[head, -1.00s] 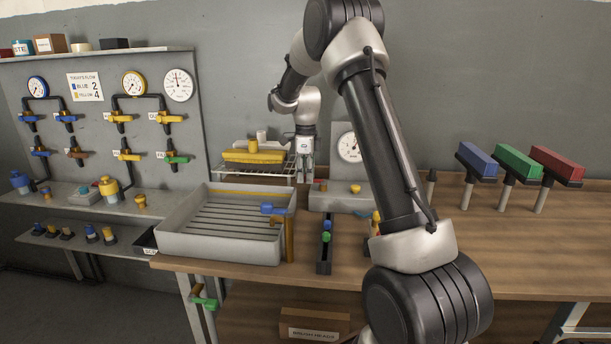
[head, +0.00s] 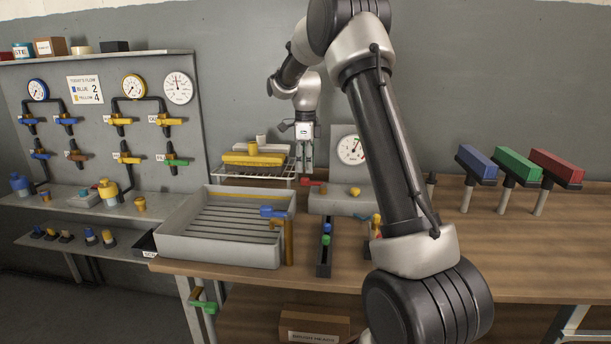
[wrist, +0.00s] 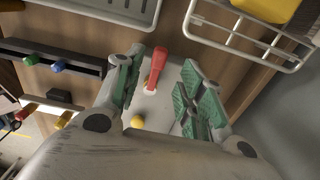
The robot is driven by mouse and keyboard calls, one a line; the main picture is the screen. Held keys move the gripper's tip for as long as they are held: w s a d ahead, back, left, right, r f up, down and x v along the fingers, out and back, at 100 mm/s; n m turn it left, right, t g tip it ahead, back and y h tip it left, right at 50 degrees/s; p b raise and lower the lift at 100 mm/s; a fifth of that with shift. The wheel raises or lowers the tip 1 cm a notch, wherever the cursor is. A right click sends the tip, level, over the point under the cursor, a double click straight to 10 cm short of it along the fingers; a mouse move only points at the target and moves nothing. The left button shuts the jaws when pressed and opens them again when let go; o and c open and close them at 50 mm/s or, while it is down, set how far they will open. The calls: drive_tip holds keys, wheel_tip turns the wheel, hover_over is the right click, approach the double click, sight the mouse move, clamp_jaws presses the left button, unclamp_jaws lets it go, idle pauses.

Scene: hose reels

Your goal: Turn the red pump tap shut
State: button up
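The red pump tap (head: 313,183) shows as a short red lever on the left of a grey pump block (head: 335,204), below a white dial gauge. In the wrist view the red lever (wrist: 158,66) lies lengthwise in the gap between the finger pads. My gripper (head: 306,167) hangs pointing down just above the tap. Its green-padded fingers (wrist: 163,72) are apart, with nothing clasped between them. I cannot tell the exact height of the fingertips over the lever. A yellow knob (head: 355,191) sits on the same block, right of the lever.
A grey slatted tray (head: 220,259) with a blue-handled tap at its corner stands to the left. A wire rack (head: 257,176) with yellow items is behind it. A dark narrow holder (head: 324,262) with blue and green knobs is in front. Coloured blocks stand on posts at right.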

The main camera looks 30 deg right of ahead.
sight(306, 178)
wheel_tip(306, 178, up, 7)
idle(0.7)
drive_tip(key=s+a+r+n+t, duration=0.1)
drive_tip(key=s+a+n+t, duration=0.1)
drive_tip(key=s+n, duration=1)
drive_tip(key=s+a+r+n+t, duration=0.1)
drive_tip(key=s+n, duration=1.2)
drive_tip(key=s, duration=1.4)
drive_tip(key=shift+a+r+t, duration=0.25)
drive_tip(key=shift+a+t, duration=0.45)
drive_tip(key=shift+a, duration=0.65)
